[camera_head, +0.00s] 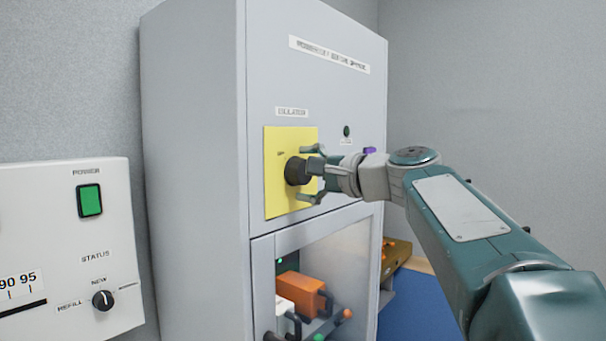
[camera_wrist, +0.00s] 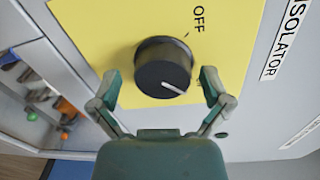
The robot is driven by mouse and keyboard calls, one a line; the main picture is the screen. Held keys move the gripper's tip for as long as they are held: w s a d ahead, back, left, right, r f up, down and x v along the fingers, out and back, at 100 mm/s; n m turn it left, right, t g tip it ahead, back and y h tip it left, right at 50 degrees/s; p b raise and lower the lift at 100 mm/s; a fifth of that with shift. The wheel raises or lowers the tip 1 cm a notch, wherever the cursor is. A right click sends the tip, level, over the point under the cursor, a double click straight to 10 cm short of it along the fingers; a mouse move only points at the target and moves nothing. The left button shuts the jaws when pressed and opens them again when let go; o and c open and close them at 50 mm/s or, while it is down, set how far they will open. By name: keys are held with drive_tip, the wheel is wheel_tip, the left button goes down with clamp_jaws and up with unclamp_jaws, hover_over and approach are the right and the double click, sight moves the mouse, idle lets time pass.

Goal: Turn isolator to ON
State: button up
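The isolator is a black round knob (camera_head: 295,171) on a yellow plate (camera_head: 277,195) on the grey cabinet's front. It also shows in the wrist view as a black knob (camera_wrist: 160,66) with a white pointer line. The line points to the lower right there, away from the OFF label (camera_wrist: 198,20) and its tick. No ON label is visible. My gripper (camera_head: 308,174) is open in front of the knob. In the wrist view my gripper (camera_wrist: 161,82) has one finger on each side of the knob, with gaps showing between fingers and knob.
The grey cabinet (camera_head: 195,150) has an indicator (camera_head: 347,131) right of the plate. Below is an opening with an orange block (camera_head: 300,292) and cables. A white panel (camera_head: 70,240) with a green power switch (camera_head: 90,200) stands at left. A blue surface (camera_head: 412,305) lies lower right.

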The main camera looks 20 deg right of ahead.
drive_tip(key=shift+s+r, duration=0.1)
drive_tip(key=v, duration=1.1)
drive_tip(key=shift+s+d, duration=0.25)
drive_tip(key=shift+s, duration=0.05)
drive_tip(key=shift+a, duration=0.1)
drive_tip(key=s+a+f+n+g+h, duration=0.2)
drive_tip(key=s+a+f+g, duration=0.15)
drive_tip(key=f, duration=0.55)
drive_tip(key=s+a+f+n+g+h, duration=0.2)
drive_tip(key=a+f, duration=0.2)
drive_tip(key=f, duration=0.5)
drive_tip(key=s+f+n+g+h, duration=0.1)
drive_tip(key=s+f+n+h, duration=0.2)
drive_tip(key=s+f, duration=0.3)
drive_tip(key=s+f+n+g+h, duration=0.2)
drive_tip(key=s+f+n, duration=0.3)
drive_tip(key=f, duration=0.9)
drive_tip(key=shift+s+n+h, duration=0.4)
drive_tip(key=shift+s+h, duration=0.2)
drive_tip(key=shift+d, duration=0.1)
